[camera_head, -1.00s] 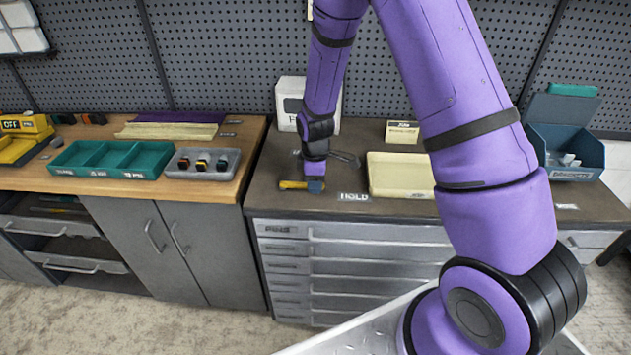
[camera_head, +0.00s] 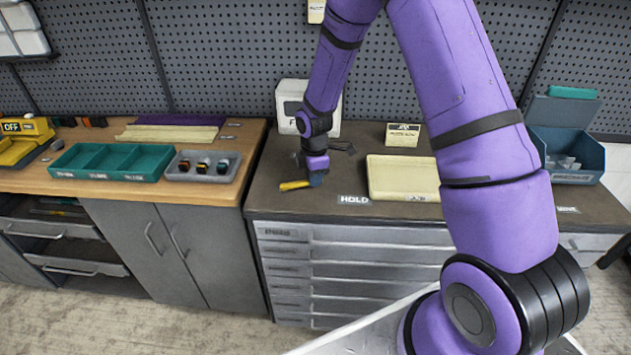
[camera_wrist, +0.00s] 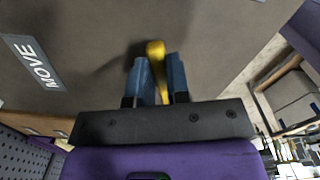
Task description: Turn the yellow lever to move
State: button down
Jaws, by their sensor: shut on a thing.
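The yellow lever (camera_head: 293,185) is a short bar low over the dark grey bench top. Its free end points left in the head view. My gripper (camera_head: 316,180) is at the lever's right end, beside the HOLD label (camera_head: 354,199). In the wrist view the lever (camera_wrist: 156,50) stands between the two blue fingers of my gripper (camera_wrist: 158,75), which are shut on it. The MOVE label (camera_wrist: 35,63) lies on the bench at the left of the wrist view. The lever's pivot is hidden by my gripper.
A cream tray (camera_head: 402,196) lies right of my gripper. A white box (camera_head: 293,105) and a small sign card (camera_head: 403,136) stand behind. A blue bin (camera_head: 565,150) is at the right. The left bench holds a green tray (camera_head: 66,174) and a grey tray (camera_head: 229,174).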

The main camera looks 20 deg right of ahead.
aim_at(297, 173)
jog(key=w+n, duration=0.3)
jog(key=shift+w+n, duration=0.1)
jog(key=shift+n, duration=0.3)
jog(key=shift+w+a+n, duration=0.25)
jog(key=shift+w+n, duration=0.45)
jog(key=shift+n, duration=0.2)
jog(key=w+n, duration=0.1)
jog(key=w+a+n, duration=0.1)
jog(key=shift+n, duration=0.4)
jog(key=shift+w+a+n, duration=0.45)
jog(key=shift+n, duration=0.35)
jog(key=c, duration=1.1)
grip_release()
notch_tip(297, 173, up, 11)
jog(key=shift+f, duration=0.1)
